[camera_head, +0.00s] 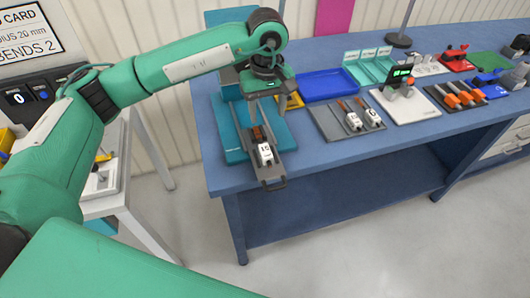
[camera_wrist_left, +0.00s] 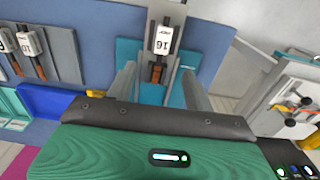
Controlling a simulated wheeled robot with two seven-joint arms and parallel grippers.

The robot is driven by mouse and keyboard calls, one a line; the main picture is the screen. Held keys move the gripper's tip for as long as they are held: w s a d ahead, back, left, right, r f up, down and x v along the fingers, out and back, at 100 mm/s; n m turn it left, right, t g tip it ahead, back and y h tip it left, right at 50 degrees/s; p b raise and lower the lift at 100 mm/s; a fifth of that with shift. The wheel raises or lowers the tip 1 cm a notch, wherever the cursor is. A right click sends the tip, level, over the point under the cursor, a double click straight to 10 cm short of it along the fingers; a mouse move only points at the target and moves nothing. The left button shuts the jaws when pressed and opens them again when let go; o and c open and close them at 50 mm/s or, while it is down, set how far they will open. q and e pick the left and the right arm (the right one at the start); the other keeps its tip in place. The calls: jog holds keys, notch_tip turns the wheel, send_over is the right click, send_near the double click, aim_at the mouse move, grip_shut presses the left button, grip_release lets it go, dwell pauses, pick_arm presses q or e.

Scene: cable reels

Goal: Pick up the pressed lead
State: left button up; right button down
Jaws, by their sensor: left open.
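The pressed lead (camera_head: 265,153), with a white numbered tag and a brown body, lies in a grey press holder (camera_head: 270,182) near the front-left of the blue bench. In the left wrist view the lead's tag (camera_wrist_left: 162,41) reads 16, with the brown part (camera_wrist_left: 157,73) below it. My left gripper (camera_head: 267,108) is above the back end of the lead, pointing down. In the left wrist view its fingers (camera_wrist_left: 160,88) are apart on either side of the lead's line, holding nothing. My right gripper does not show.
A teal base plate (camera_head: 232,138) lies under the holder. To the right are a blue tray (camera_head: 325,86), a grey tray (camera_head: 330,124) with two more tagged leads, and a white board (camera_head: 418,108) with a device. A pale side table (camera_head: 130,205) stands at the left.

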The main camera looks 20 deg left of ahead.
pick_arm(q)
jog(key=p, duration=0.3)
send_over(265, 149)
notch_tip(265, 149, down, 8)
jog(key=shift+d+f, duration=0.1)
jog(key=shift+f+p, duration=0.3)
jog(key=shift+f, duration=0.2)
notch_tip(265, 149, down, 3)
jog(key=shift+s+f+p, duration=0.1)
jog(key=shift+f+p, duration=0.05)
jog(key=shift+p, duration=0.8)
jog(key=shift+f, duration=0.6)
jog(key=shift+r, duration=0.1)
grip_shut()
